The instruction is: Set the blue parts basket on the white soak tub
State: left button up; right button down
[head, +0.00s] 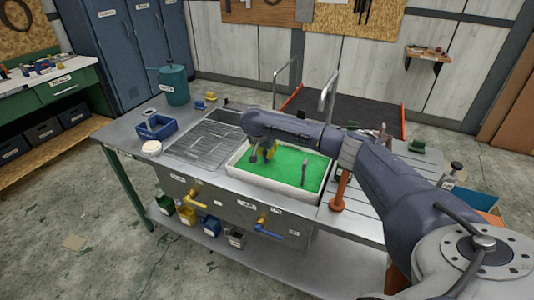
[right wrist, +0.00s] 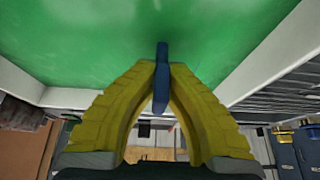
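The blue parts basket (head: 155,127), a small open box, stands on the left part of the metal bench. The white soak tub (head: 233,163) sits right of it in the bench and holds green liquid, with a slim grey object standing in it. My right gripper (head: 264,157) is over the tub's left part, well right of the basket. In the right wrist view, its yellow fingers (right wrist: 162,68) meet on a slim blue piece (right wrist: 161,85) above the green surface. I cannot tell what this piece belongs to. My left gripper is not in view.
A ribbed metal drainer (head: 205,137) lies between basket and tub. A round white item (head: 151,147) is in front of the basket, a teal can (head: 174,85) behind it. Small yellow and blue items (head: 203,103) stand nearby. My right arm covers the tub's back edge.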

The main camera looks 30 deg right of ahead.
aim_at(265, 150)
jog(key=shift+s+a+f, duration=0.25)
jog(key=shift+f, duration=0.4)
grip_release()
dwell(0.8)
dwell(0.4)
jog(key=shift+d+v, duration=0.15)
jog(key=shift+v, duration=1)
jog(key=shift+d+v, duration=0.15)
jog(key=shift+v, duration=2.3)
jog(key=shift+w, duration=0.15)
